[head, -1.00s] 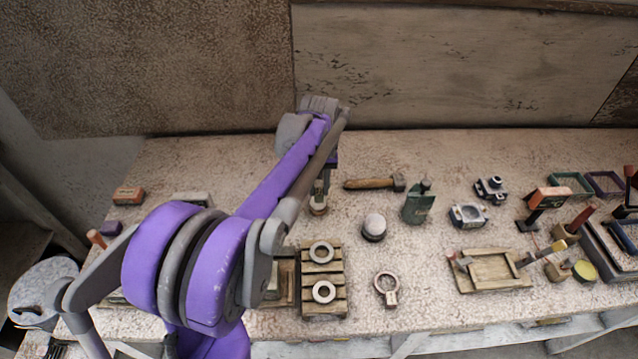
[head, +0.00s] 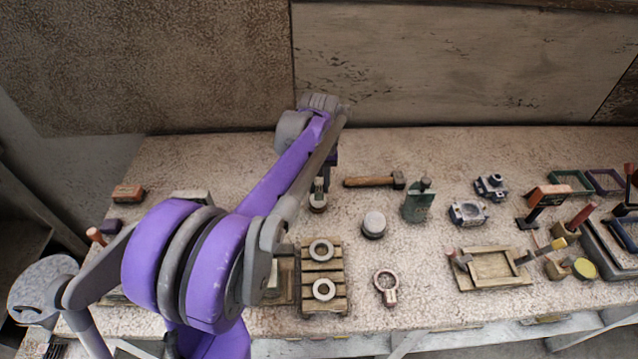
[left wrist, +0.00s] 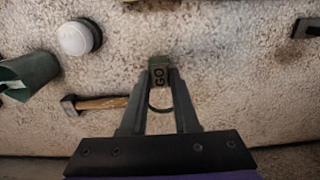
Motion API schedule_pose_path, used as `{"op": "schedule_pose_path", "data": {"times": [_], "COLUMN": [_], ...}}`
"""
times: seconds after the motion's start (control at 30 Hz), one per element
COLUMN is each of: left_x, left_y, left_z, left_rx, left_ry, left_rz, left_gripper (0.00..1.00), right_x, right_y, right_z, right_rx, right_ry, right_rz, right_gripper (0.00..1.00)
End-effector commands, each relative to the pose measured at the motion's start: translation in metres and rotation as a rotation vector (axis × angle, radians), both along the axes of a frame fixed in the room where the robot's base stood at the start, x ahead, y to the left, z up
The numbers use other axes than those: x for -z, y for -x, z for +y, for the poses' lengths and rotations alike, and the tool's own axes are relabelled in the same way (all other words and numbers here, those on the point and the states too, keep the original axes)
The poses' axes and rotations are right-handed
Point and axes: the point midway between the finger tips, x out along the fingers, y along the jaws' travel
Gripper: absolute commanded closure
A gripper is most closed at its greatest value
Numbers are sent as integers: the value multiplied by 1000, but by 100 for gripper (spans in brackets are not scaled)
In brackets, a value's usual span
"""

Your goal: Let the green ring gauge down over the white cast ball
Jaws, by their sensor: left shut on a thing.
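My left gripper (head: 318,200) is left of the white cast ball (head: 374,223) in the head view. In the left wrist view, the gripper (left wrist: 159,78) is shut on the green ring gauge (left wrist: 158,70) by its tab marked "GO". The loop of the ring lies between the fingers, partly seen. The ball (left wrist: 75,38) sits on a dark round base at the upper left of that view. The ring is beside the ball and apart from it. My right gripper is not in view.
A hammer (head: 370,182) lies behind the ball and a green container (head: 419,205) stands right of it. A wooden pallet (head: 336,276) bears two grey rings. A ring with a handle (head: 386,284) lies in front of the ball. A wooden tray (head: 480,284) lies to the right.

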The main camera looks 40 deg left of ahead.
Motion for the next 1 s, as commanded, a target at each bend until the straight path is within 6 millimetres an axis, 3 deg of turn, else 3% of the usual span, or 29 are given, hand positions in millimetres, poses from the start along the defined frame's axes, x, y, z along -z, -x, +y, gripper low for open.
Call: {"op": "schedule_pose_path", "data": {"times": [1.0], "left_x": [41], "left_y": [0], "left_z": [0], "left_rx": [0], "left_ry": [0], "left_rz": [1], "left_gripper": [100], "right_x": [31], "right_y": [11], "right_z": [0], "right_rx": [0], "right_ry": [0], "right_rz": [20], "right_gripper": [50]}}
